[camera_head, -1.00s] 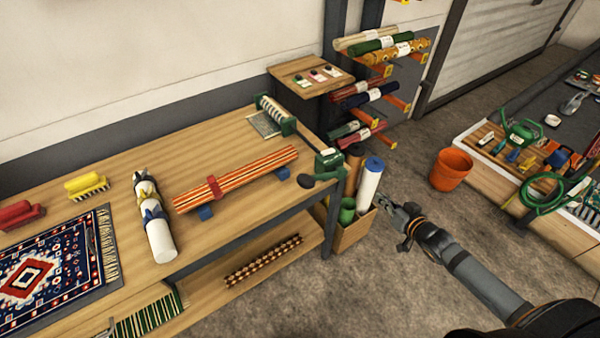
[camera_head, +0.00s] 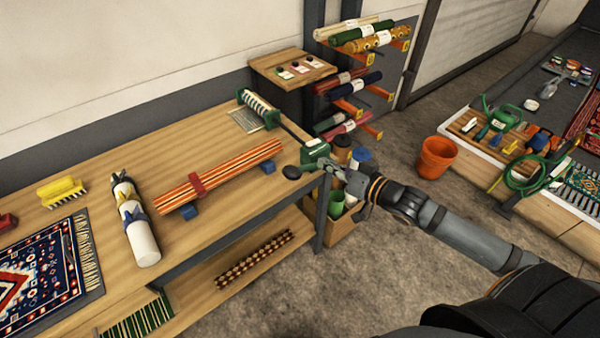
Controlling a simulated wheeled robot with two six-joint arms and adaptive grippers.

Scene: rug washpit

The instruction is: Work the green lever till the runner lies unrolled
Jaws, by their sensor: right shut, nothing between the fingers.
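The green lever (camera_head: 309,166) is at the right front corner of the wooden table, below a small green housing (camera_head: 316,149). Its dark round knob (camera_head: 291,172) points left. A patterned roll (camera_head: 259,105), apparently the runner, sits between green end brackets at the table's back edge. A short flat piece (camera_head: 245,120) lies in front of it. A dark shaft runs from the roll towards the housing. My right gripper (camera_head: 333,170) is shut and empty, with its tips close beside the lever's right end. I cannot tell whether they touch. My left gripper is not in view.
A striped orange roll (camera_head: 225,174) on blue blocks and a tied white roll (camera_head: 135,219) lie on the table (camera_head: 190,145). An orange bucket (camera_head: 436,157) stands on the floor, right.

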